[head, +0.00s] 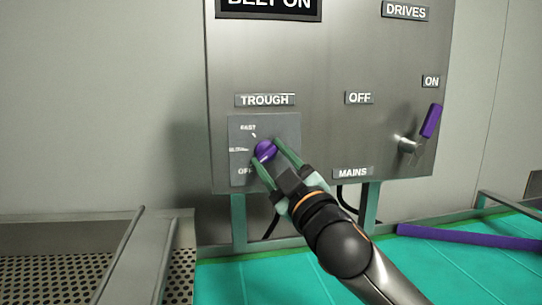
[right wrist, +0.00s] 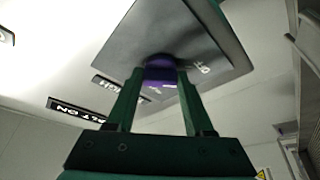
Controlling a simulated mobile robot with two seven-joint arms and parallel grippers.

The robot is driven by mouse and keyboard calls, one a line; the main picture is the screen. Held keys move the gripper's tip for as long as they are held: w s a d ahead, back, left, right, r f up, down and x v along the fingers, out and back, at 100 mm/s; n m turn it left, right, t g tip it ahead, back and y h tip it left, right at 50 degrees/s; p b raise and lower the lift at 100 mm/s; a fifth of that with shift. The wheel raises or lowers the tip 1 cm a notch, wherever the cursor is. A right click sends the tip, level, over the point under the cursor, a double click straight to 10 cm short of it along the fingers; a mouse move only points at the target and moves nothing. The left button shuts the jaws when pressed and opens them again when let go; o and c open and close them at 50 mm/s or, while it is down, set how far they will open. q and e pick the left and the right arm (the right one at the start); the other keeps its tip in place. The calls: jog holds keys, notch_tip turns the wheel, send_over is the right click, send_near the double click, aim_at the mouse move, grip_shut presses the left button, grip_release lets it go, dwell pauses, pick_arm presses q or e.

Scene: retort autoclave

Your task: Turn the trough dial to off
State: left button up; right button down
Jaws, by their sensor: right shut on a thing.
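The trough dial (head: 265,150) is a purple round knob on a grey plate (head: 283,128) under the TROUGH label (head: 265,100). The plate carries a FAST mark at the top and an OFF mark at the lower left, partly hidden by a finger. A light line on the knob seems to point to the lower left. My right gripper (head: 275,154) is shut on the knob, one green finger on each side. In the right wrist view the purple knob (right wrist: 160,72) sits between the two fingertips (right wrist: 160,76). My left gripper is not in view.
A purple-handled lever (head: 431,121) labelled MAINS, with ON and OFF plates, is on the panel's right side. A green belt (head: 240,282) with a purple bar (head: 468,237) lies below. Perforated metal and a rail (head: 140,262) are at lower left.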

jog(key=shift+n, duration=0.7)
jog(key=shift+y, duration=0.3)
jog(key=shift+c, duration=1.4)
grip_release()
jog(key=shift+g, duration=0.3)
jog(key=b+v, duration=0.3)
jog(key=v, duration=0.9)
jog(key=shift+s, duration=0.25)
jog(key=shift+d, duration=0.1)
